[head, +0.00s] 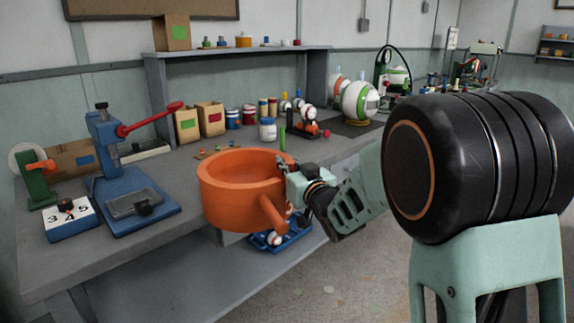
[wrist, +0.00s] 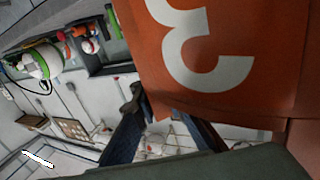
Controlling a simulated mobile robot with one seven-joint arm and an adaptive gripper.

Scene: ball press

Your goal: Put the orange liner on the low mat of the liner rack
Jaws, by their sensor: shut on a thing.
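The orange liner (head: 232,205), a large open round shell with a stub handle, is held in the air in front of the workbench. My gripper (head: 287,170) is shut on its right-hand wall near the rim. In the wrist view the liner (wrist: 270,30) fills the upper right, with a large white 3 on its side, and my gripper (wrist: 165,115) has its fingers at the liner's lower edge. The liner hides part of the bench and whatever lies behind it. I cannot make out the liner rack or its low mat for certain.
The workbench (head: 60,262) holds a blue press (head: 105,140) with a red lever at left. Jars and boxes stand at the back. A white-and-green helmet-like ball (head: 360,102) is on a dark mat (head: 352,128). A blue tray (head: 262,243) is below the liner. Floor at right is clear.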

